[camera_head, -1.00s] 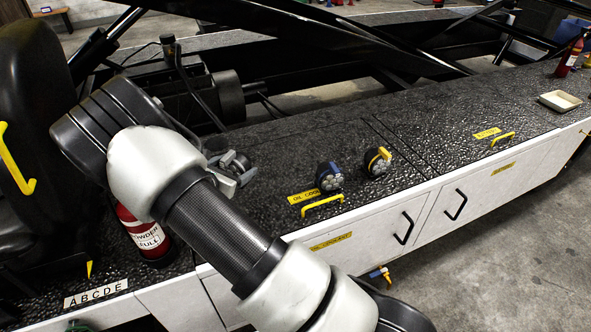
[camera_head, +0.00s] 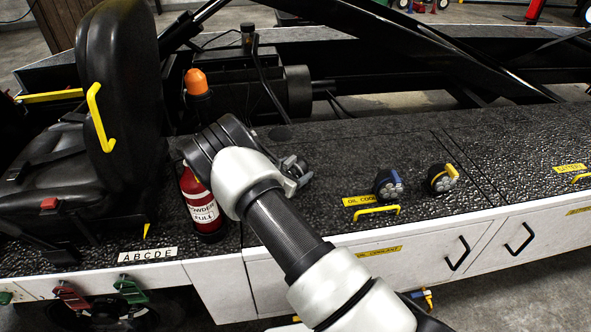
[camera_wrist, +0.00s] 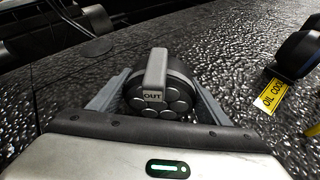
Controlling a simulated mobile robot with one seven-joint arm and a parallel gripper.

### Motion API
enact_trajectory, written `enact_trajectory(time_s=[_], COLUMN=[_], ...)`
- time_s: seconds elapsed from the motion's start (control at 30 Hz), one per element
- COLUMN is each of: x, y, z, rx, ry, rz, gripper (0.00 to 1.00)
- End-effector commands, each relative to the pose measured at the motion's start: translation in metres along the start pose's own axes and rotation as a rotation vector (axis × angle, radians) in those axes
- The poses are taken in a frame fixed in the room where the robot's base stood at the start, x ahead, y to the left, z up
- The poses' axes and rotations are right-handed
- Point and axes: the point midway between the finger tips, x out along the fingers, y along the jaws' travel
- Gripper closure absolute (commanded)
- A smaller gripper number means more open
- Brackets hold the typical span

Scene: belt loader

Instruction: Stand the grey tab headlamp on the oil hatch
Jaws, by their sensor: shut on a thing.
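The grey tab headlamp (camera_wrist: 180,76) sits between my gripper's fingers in the wrist view, a round black lamp with a grey tab marked OUT. My gripper (camera_head: 294,176) is shut on it; in the head view the lamp (camera_head: 292,163) is small and partly hidden by my wrist. It is over or on the black textured oil hatch (camera_head: 340,165), left of the yellow oil label (camera_head: 362,201) and yellow handle (camera_head: 377,210). I cannot tell whether it touches the surface.
A blue-tab headlamp (camera_head: 388,184) and a yellow-tab headlamp (camera_head: 440,179) stand to the right on the deck. A red extinguisher (camera_head: 201,207) stands left of my gripper, beside a black seat (camera_head: 118,90). An orange-topped beacon (camera_head: 196,82) is behind.

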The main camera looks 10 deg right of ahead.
Motion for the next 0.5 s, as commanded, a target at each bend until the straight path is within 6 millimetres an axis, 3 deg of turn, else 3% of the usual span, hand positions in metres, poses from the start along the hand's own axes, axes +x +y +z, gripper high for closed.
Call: enact_trajectory(time_s=[0.37,0.4,0.5], x=[0.0026,0.0018,0.0017], y=[-0.0002,-0.0004,-0.0004], z=[-0.0035,-0.0031,-0.0029], rx=[0.003,0.002,0.002], ry=[-0.004,-0.001,-0.001], rz=[0.001,0.000,0.000], gripper=[0.67,0.24,0.11])
